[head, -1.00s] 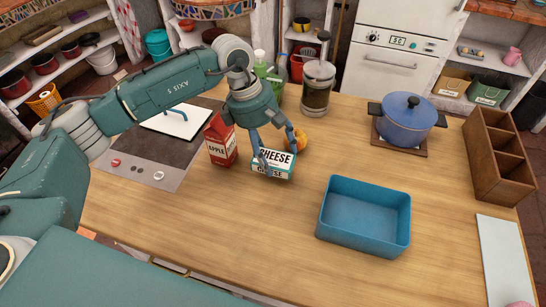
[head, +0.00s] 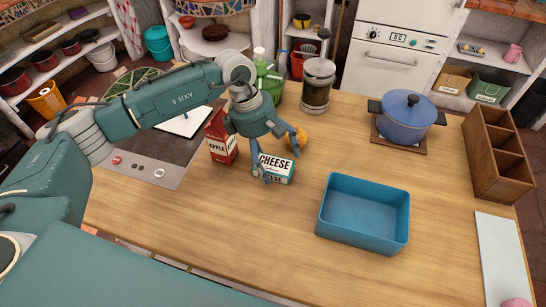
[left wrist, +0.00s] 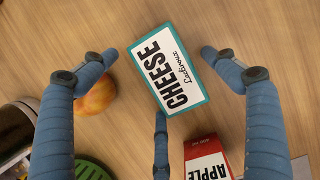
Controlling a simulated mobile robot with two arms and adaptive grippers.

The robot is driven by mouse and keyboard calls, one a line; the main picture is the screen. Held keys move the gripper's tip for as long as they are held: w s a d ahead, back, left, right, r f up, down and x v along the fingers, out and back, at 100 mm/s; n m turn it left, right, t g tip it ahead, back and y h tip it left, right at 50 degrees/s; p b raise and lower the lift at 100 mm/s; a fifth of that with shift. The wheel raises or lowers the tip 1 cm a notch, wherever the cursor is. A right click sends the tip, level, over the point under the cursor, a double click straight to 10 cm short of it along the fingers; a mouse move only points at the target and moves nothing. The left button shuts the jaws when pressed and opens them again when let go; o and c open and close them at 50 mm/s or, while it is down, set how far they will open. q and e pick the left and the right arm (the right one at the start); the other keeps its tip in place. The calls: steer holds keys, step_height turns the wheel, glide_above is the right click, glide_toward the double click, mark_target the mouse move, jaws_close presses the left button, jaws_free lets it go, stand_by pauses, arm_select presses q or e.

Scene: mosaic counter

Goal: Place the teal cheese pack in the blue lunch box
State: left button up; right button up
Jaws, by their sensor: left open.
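The teal cheese pack (head: 273,168), a small box with a white label, lies on the wooden counter. In the left wrist view the pack (left wrist: 168,70) lies tilted between my fingertips, label towards the camera. My left gripper (head: 268,157) is over the pack, its fingers spread around it. In the left wrist view the open fingers of the gripper (left wrist: 159,72) show gaps on both sides of the pack. The blue lunch box (head: 363,240) stands open and empty to the right of the pack. My right gripper is not in view.
A red apple carton (head: 220,138) stands just left of the pack, and an orange-yellow fruit (head: 297,139) lies behind it. A blue pot (head: 405,120), a wooden divider box (head: 497,155) and a white board (head: 502,260) are on the right.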

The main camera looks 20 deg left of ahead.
arm_select(q)
steer(key=shift+r, duration=0.25)
steer(key=shift+o, duration=0.6)
steer(key=b+v, duration=0.3)
steer(key=v, duration=0.8)
steer(key=shift+b, duration=0.3)
steer(key=y+p, duration=0.3)
steer(key=p, duration=0.2)
glide_above(275, 161)
step_height(275, 161, down, 5)
steer(key=shift+w+a, duration=0.1)
steer(key=shift+a, duration=0.05)
steer(key=shift+f+p, duration=0.45)
steer(key=shift+f, duration=0.05)
step_height(275, 161, down, 4)
steer(key=shift+r+p, duration=0.15)
steer(key=shift+p, duration=0.85)
steer(key=shift+f, duration=0.45)
steer(key=c, duration=1.6)
steer(key=shift+w+r, duration=0.1)
steer(key=shift+r, duration=0.05)
